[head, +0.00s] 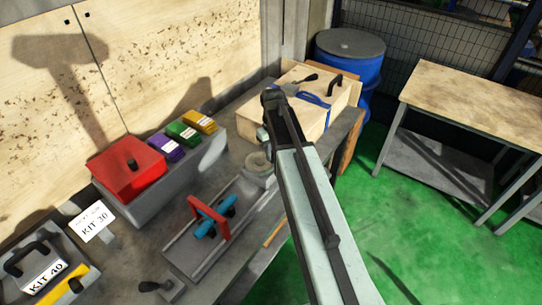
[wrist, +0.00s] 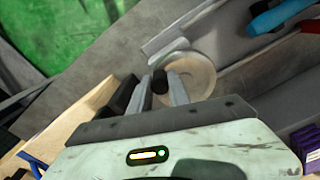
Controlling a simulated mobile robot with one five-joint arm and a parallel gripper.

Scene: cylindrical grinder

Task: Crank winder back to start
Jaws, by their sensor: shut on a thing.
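The winder is a round beige wheel (wrist: 197,76) with a black knob (wrist: 160,80), filling the middle of the wrist view. In the head view the wheel (head: 257,162) sits at the far end of a grey grinder bed (head: 197,257), partly behind my arm. My gripper (wrist: 161,87) has its two grey fingers on either side of the knob and is shut on it. In the head view my gripper is mostly hidden by my arm. A red frame (head: 208,215) with a blue cylinder (head: 217,225) stands on the bed.
A wooden box (head: 312,105) stands just beyond the wheel, close to my arm. A red box (head: 128,168) and purple, green and yellow packs line the left of the bench. A blue drum (head: 350,62) stands behind. Green floor (head: 400,190) is open at right.

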